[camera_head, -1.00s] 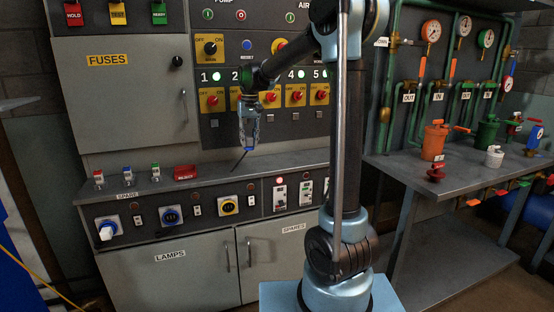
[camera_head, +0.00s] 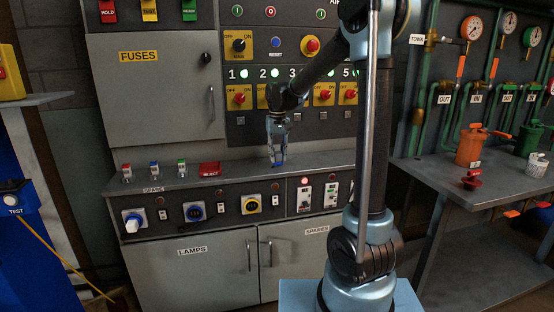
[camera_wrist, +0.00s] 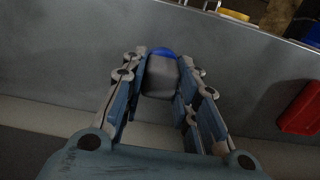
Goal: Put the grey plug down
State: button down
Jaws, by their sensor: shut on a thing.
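My gripper (camera_head: 278,158) points down over the grey console top (camera_head: 320,159), right of the red tray. In the wrist view its two fingers (camera_wrist: 161,90) are closed around the grey plug (camera_wrist: 162,80), a blocky grey body with a blue end (camera_wrist: 161,51). In the head view only a small blue bit of the plug (camera_head: 279,164) shows clearly at the fingertips, close to the console surface. I cannot tell whether it touches the surface.
The red tray (camera_head: 210,169) lies left of my gripper. The upright switch panel (camera_head: 240,98) rises behind. Bare console top lies between the tray and my gripper.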

jog(key=shift+s+f, duration=0.1)
jog(key=shift+f, duration=0.5)
jog(key=c, duration=1.2)
grip_release()
jog(key=shift+c, duration=0.2)
